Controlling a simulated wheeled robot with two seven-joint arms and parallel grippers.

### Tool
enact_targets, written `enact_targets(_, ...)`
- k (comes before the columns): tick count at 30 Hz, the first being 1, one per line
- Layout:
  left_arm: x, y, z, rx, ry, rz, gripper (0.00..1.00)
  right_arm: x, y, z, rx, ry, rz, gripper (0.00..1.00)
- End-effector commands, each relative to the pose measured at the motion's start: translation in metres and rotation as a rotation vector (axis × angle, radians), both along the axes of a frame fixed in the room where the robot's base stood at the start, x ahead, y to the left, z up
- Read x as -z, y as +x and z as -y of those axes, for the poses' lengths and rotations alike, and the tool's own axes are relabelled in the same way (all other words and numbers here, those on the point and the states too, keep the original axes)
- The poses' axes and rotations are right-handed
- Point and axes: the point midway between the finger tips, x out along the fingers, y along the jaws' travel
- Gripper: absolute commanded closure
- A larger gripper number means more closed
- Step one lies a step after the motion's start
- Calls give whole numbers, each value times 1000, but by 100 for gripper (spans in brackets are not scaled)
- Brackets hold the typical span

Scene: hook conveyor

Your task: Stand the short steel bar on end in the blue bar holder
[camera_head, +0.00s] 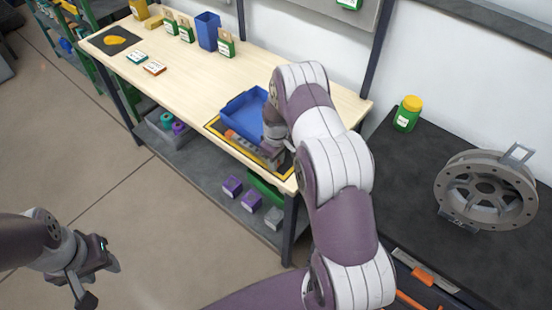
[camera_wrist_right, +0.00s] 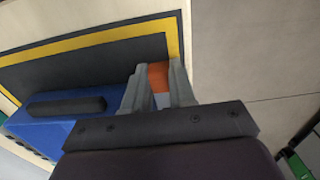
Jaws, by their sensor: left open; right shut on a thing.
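My right gripper (camera_head: 272,150) reaches down over the front of the mat on the wooden table. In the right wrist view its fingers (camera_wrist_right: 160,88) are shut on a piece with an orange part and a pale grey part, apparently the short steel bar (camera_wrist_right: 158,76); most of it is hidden. A grey strip with an orange end (camera_head: 232,134) shows beside the gripper in the head view. A blue block with a black top piece and holes (camera_wrist_right: 40,128), possibly the bar holder, is left of the fingers. My left gripper (camera_head: 100,282) is open and empty, over the floor.
A blue tray (camera_head: 238,112) lies on the yellow-edged dark mat (camera_head: 213,125), close behind the right gripper. A tall blue bin (camera_head: 208,30) and small green boxes stand at the back. The table's middle is largely clear. A dark bench (camera_head: 400,185) is at the right.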

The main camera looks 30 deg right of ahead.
Motion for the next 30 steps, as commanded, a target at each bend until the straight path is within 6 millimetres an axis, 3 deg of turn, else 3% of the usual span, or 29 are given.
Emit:
enact_targets(8, 7, 0, 0, 0, 0, 0, 57, 7, 0, 0, 0, 0, 0, 100)
enact_targets(9, 5, 0, 0, 0, 0, 0, 57, 6, 0, 0, 0, 0, -1, 62)
enact_targets(10, 5, 0, 0, 0, 0, 0, 57, 5, 0, 0, 0, 1, -1, 52)
enact_targets(11, 5, 0, 0, 0, 0, 0, 57, 5, 0, 0, 0, 1, -1, 49)
enact_targets(20, 0, 0, 0, 0, 0, 0, 57, 2, -1, 0, 0, 1, -1, 49)
enact_targets(23, -14, 0, 0, 0, 0, 0, 57, -17, 0, 0, 0, 0, 0, 49)
enact_targets(30, -58, 0, 0, 0, 0, 0, 57, -86, 3, 5, 0, 0, -1, 49)
